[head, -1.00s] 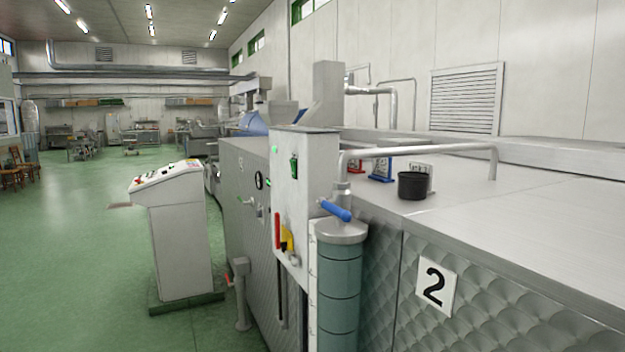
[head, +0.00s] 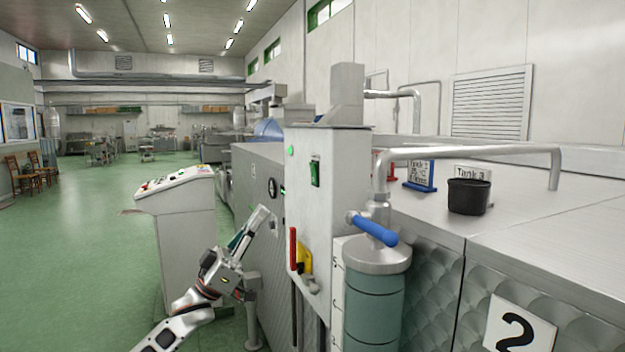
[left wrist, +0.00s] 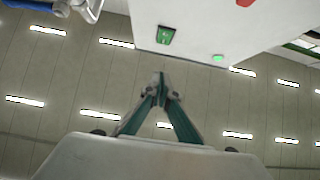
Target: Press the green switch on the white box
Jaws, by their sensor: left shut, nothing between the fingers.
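The white box (head: 335,225) stands upright in the middle of the head view. Its green switch (head: 315,173) is on the front face, right of a small lit green lamp (head: 291,150). In the left wrist view, the switch (left wrist: 165,36) and lamp (left wrist: 218,57) are near the top on the white box (left wrist: 205,18). My left gripper (head: 262,212) is left of the box and lower than the switch, pointing up and right, apart from the switch. In the wrist view its teal fingers (left wrist: 160,77) meet at the tips, with nothing between them. My right gripper is not in view.
A red lever (head: 293,249) and yellow part (head: 305,261) stick out low on the box. A blue-handled valve (head: 372,229) tops a cylinder on the right. A white control console (head: 180,225) stands left. A black pot (head: 468,196) sits on the steel top. Green floor is open left.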

